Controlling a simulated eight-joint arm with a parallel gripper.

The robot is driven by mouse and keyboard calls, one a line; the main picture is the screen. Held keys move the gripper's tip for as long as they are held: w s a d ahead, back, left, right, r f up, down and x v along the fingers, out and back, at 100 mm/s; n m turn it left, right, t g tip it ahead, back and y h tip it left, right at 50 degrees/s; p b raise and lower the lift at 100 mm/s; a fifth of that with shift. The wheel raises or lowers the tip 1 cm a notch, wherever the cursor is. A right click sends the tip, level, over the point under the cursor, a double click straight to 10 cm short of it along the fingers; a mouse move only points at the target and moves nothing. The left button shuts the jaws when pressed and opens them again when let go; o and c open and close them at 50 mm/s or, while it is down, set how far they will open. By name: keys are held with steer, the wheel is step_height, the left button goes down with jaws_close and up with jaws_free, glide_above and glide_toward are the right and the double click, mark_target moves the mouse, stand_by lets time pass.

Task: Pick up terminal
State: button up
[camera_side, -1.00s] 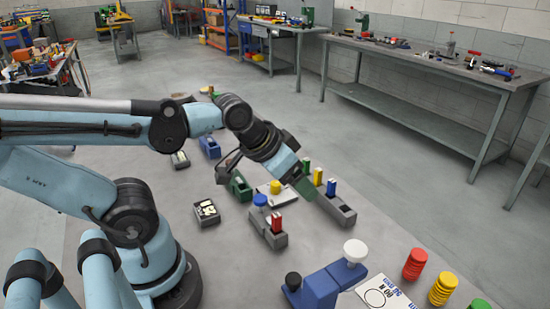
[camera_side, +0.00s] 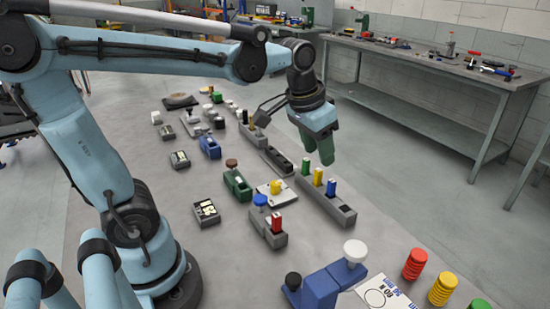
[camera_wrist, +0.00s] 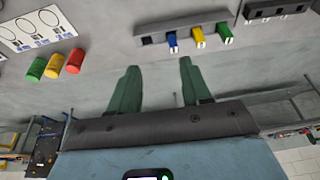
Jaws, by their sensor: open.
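No single piece is clearly marked as the terminal. A grey slotted rack (camera_side: 345,214) holds upright green (camera_side: 306,167), yellow (camera_side: 318,176) and blue (camera_side: 331,187) block-shaped pieces in a row. In the wrist view the rack (camera_wrist: 152,39) is at the top, with the blue (camera_wrist: 172,43), yellow (camera_wrist: 198,38) and green (camera_wrist: 225,34) pieces sticking out. My gripper (camera_side: 322,150) points down above the far end of the rack. In the wrist view its green fingers (camera_wrist: 158,66) are apart with nothing between them. The rack is ahead of the fingertips, not between them.
A second grey slotted rack (camera_side: 278,160) stands just behind. Nearer are a grey holder (camera_side: 270,238) with blue and red pieces, a green holder (camera_side: 238,184) and a blue clamp-like device (camera_side: 320,287). Red, yellow and green ribbed cylinders stand front right.

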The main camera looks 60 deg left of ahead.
steer(key=w+a+g, duration=0.3)
steer(key=w, duration=0.4)
glide_above(332, 181)
steer(key=shift+g, duration=0.3)
steer(key=f, duration=0.7)
steer(key=shift+w+a+f, duration=0.1)
steer(key=shift+a+f, duration=0.1)
steer(key=shift+f, duration=0.15)
steer(key=shift+d+f, duration=0.2)
steer(key=shift+f, duration=2.5)
steer(key=shift+c, duration=0.5)
jaws_close()
